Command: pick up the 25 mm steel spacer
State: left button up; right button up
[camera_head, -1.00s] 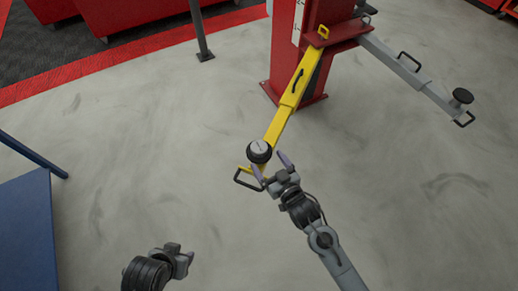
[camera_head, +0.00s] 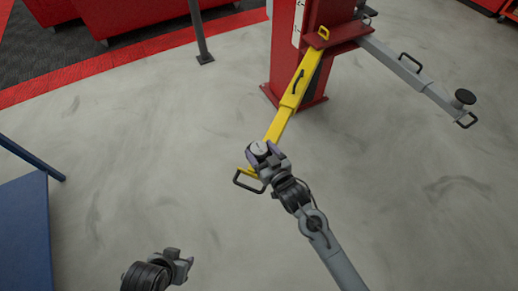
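The steel spacer (camera_head: 259,148) is a small light-grey disc. It sits on the dark round pad at the free end of the yellow lift arm (camera_head: 290,103). My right gripper (camera_head: 265,153) is at the pad, with its purple-grey fingers apart on either side of the spacer. Whether the fingers touch it is too small to tell, and they hide most of the pad. My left gripper (camera_head: 183,264) is low in the picture, far from the spacer. Its fingers are too small and dark to read.
A black wire handle (camera_head: 247,183) juts from the yellow arm's end, close to my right gripper. The red lift post (camera_head: 300,65) stands behind. A grey lift arm (camera_head: 400,67) with its own pad reaches right. A blue panel (camera_head: 25,230) stands at left. The floor between is clear.

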jog(key=c, duration=0.9)
jog(key=shift+r, duration=0.1)
